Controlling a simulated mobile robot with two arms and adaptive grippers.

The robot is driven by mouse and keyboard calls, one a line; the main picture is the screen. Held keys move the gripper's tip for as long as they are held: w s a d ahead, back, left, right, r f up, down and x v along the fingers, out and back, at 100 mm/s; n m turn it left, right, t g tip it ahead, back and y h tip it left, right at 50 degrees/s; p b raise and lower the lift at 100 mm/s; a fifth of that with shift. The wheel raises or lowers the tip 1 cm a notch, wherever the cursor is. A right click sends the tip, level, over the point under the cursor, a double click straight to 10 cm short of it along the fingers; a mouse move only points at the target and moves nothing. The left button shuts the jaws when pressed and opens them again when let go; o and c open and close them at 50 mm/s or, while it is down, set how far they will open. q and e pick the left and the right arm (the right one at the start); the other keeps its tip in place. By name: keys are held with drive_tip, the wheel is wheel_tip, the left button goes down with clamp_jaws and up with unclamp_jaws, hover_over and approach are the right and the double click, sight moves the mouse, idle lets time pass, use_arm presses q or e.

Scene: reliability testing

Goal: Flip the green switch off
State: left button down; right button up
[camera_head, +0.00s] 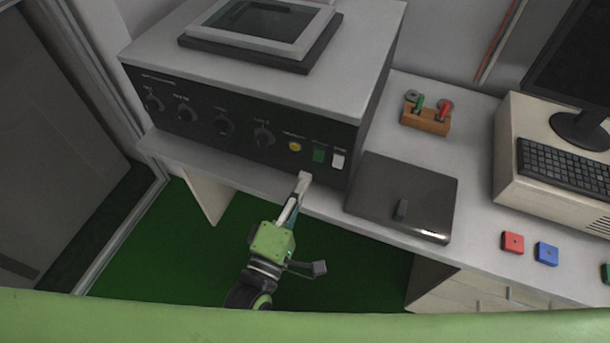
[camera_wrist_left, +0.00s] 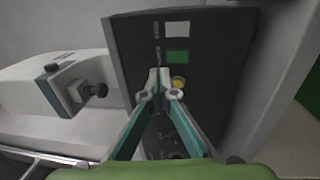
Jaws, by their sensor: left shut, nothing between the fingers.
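The gripper also shows in the wrist view (camera_wrist_left: 159,82), partly beside the yellow button (camera_wrist_left: 178,83). I cannot tell whether the tips touch the panel.
The machine (camera_head: 260,85) stands on a grey desk with several dark knobs (camera_head: 224,125) on its panel. A dark flat box with a handle (camera_head: 402,193) lies right of my gripper. Red (camera_head: 513,243) and blue (camera_head: 546,253) blocks and a wooden block with red and green plugs (camera_head: 426,120) are farther right.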

use_arm(q)
drive_tip(key=b+v, duration=0.1)
drive_tip(key=v, duration=0.5)
drive_tip(key=shift+s+r, duration=0.4)
drive_tip(key=shift+r, duration=0.3)
use_arm(e)
drive_tip(key=shift+w+d+f, duration=0.4)
drive_tip(key=shift+w+f, duration=0.25)
drive_tip(key=shift+w, duration=0.05)
use_arm(q)
drive_tip(key=shift+a, duration=0.1)
use_arm(e)
drive_tip(key=shift+w+a, duration=0.15)
